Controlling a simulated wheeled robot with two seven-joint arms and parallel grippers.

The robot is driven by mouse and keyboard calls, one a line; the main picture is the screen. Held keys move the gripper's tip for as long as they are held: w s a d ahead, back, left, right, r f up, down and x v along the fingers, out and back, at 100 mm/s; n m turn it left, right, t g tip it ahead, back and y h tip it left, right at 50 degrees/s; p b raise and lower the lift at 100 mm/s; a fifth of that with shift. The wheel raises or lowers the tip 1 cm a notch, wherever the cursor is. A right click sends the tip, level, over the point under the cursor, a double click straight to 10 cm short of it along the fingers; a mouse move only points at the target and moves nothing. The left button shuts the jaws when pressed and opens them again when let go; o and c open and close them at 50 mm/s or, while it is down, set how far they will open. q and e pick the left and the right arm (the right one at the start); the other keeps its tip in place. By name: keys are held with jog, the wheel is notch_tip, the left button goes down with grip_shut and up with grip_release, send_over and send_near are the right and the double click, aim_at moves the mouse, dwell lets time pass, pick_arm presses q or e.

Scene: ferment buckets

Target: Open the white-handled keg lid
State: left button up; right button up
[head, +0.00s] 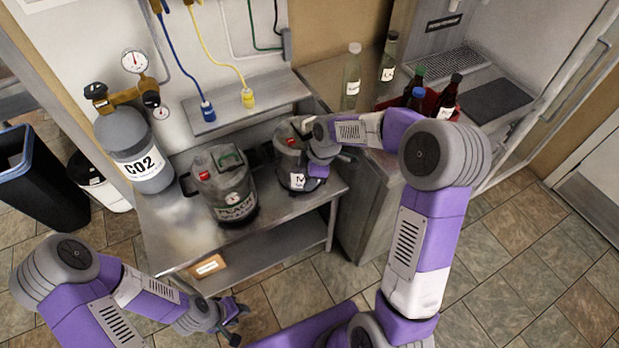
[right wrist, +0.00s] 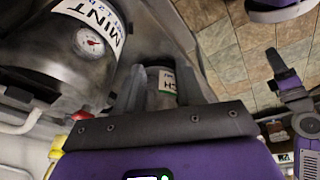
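The grey keg with the white handle (head: 290,163) stands at the right end of the steel bench, partly hidden by my right arm. In the right wrist view this keg (right wrist: 60,48) is close at upper left, with a MINT label, a gauge and a red part. Its white handle (right wrist: 22,126) shows at the left edge. My right gripper (right wrist: 160,65) is beside the keg, fingers apart with nothing visibly held; whether it touches the keg is unclear. In the head view the right gripper (head: 312,184) is mostly hidden. My left gripper (head: 238,322) is open and empty, low over the floor.
A PEACH keg (head: 222,184) with a green handle stands left of the white-handled keg. A CO2 cylinder (head: 134,150) stands at the bench's left. Blue and yellow hose connectors (head: 247,97) sit on a shelf behind. Bottles (head: 417,97) stand on the right counter.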

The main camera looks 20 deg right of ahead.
jog(key=shift+s+a+f, duration=0.15)
jog(key=shift+a+f, duration=0.05)
jog(key=shift+f, duration=0.1)
jog(key=shift+c, duration=0.3)
